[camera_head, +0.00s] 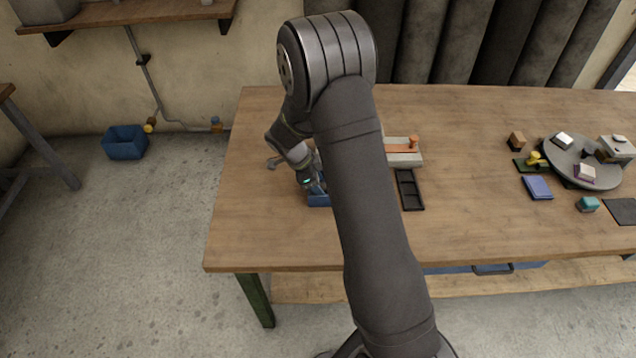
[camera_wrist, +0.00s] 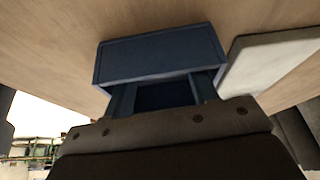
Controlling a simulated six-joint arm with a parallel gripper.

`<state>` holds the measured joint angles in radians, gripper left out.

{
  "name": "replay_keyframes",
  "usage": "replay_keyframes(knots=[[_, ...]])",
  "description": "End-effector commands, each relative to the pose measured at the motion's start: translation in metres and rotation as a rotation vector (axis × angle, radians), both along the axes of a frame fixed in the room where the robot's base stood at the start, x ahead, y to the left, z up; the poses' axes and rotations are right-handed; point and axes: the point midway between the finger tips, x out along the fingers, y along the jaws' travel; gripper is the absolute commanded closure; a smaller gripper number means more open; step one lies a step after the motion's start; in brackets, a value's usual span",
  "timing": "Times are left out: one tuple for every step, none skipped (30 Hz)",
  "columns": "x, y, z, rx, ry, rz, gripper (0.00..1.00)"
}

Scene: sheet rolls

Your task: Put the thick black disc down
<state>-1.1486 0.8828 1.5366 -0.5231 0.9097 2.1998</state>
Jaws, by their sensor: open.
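My gripper (camera_head: 318,188) is at the small blue box (camera_head: 318,201) on the left part of the table, partly hidden behind my arm. In the wrist view the blue box (camera_wrist: 160,55) lies right ahead of my gripper (camera_wrist: 163,94). The jaws are open, with a dark blue gap between them. I cannot make out a thick black disc in either view. The inside of the box and whatever lies in it are mostly hidden.
A black compartment tray (camera_head: 409,205) and a pale block with an orange top (camera_head: 405,159) stand right of my arm. A grey round turntable (camera_head: 572,172) carries several small items at the far right. A blue booklet (camera_head: 537,187) lies before it. The table's middle is clear.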

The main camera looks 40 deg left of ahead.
Motion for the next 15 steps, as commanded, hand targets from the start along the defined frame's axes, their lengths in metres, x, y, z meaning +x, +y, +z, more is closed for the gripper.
replay_keyframes(knots=[[-0.001, 0.002, 0.005, 0.001, -0.001, 0.001, 0.47], [-0.002, 0.003, 0.008, 0.001, -0.001, 0.001, 0.47], [-0.004, 0.005, 0.014, 0.003, -0.002, 0.002, 0.47], [-0.006, 0.006, 0.019, 0.004, -0.002, 0.002, 0.47], [-0.008, 0.008, 0.025, 0.003, -0.002, 0.002, 0.47], [-0.011, 0.01, 0.033, 0.004, -0.002, 0.002, 0.47], [-0.013, 0.012, 0.039, 0.005, -0.003, 0.002, 0.47], [-0.015, 0.014, 0.045, 0.004, -0.002, 0.001, 0.47], [-0.018, 0.016, 0.054, 0.006, -0.002, 0.002, 0.47], [-0.02, 0.018, 0.06, 0.004, -0.002, 0.001, 0.47], [-0.022, 0.02, 0.065, 0.005, -0.003, 0.002, 0.47], [-0.025, 0.022, 0.073, 0.004, -0.002, 0.002, 0.47], [-0.027, 0.023, 0.078, 0.005, -0.001, 0.002, 0.47], [-0.029, 0.024, 0.083, 0.003, -0.002, 0.002, 0.47], [-0.031, 0.026, 0.089, 0.003, -0.001, 0.001, 0.47]])
